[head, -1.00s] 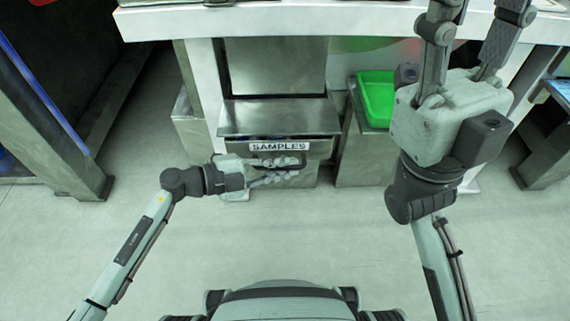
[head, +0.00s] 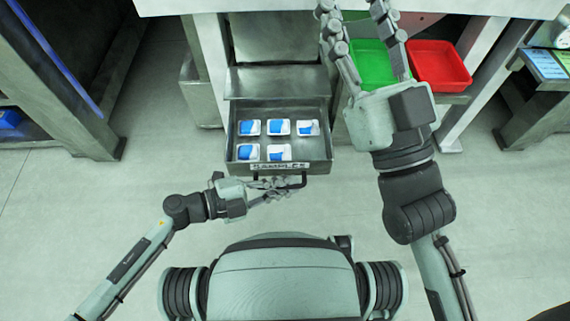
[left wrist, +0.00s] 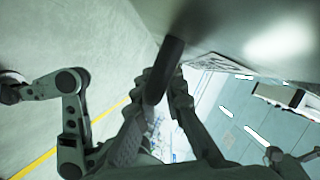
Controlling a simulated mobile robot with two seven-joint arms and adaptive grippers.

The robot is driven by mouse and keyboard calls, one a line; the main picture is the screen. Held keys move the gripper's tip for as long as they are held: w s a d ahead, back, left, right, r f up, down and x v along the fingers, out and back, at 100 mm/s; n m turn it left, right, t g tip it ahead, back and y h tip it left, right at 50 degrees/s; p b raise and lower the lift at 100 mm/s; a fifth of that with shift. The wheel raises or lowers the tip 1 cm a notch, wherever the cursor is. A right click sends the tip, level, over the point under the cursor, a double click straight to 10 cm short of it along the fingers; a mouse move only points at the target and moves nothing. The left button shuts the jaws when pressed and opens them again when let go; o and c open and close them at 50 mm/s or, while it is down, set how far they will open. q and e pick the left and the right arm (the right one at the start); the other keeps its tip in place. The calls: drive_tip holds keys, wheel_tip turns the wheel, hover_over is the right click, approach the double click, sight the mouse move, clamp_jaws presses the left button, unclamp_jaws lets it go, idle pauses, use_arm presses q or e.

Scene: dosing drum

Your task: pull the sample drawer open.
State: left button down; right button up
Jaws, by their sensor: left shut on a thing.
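The sample drawer (head: 322,150) stands pulled out of the metal cabinet under the worktop in the head view, its inside showing. Several blue-and-white packets (head: 278,152) lie in it in two rows. A "SAMPLES" label (head: 280,166) is on its front edge. My left gripper (head: 276,187) is shut on the dark bar handle (head: 302,181) at the drawer front. In the left wrist view the handle (left wrist: 165,65) runs between the two fingers. My right gripper (head: 354,12) is raised to the right of the drawer, fingers apart and empty.
A green tray (head: 371,62) and a red tray (head: 438,62) stand right of the drawer, the green one partly behind my right gripper. A metal-legged bench (head: 60,110) is at the left. The floor left of the drawer is clear.

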use_arm(q)
drive_tip(key=shift+s, duration=0.9)
use_arm(e)
drive_tip(key=shift+s+a+f+g, duration=0.1)
drive_tip(key=shift+a+f+g, duration=0.1)
drive_tip(key=shift+f+g, duration=0.4)
use_arm(q)
drive_tip(key=shift+f, duration=0.1)
drive_tip(key=c, duration=1.9)
unclamp_jaws()
drive_tip(key=shift+s+a, duration=0.1)
use_arm(e)
drive_tip(key=shift+a, duration=0.1)
use_arm(q)
drive_tip(key=v, duration=1.2)
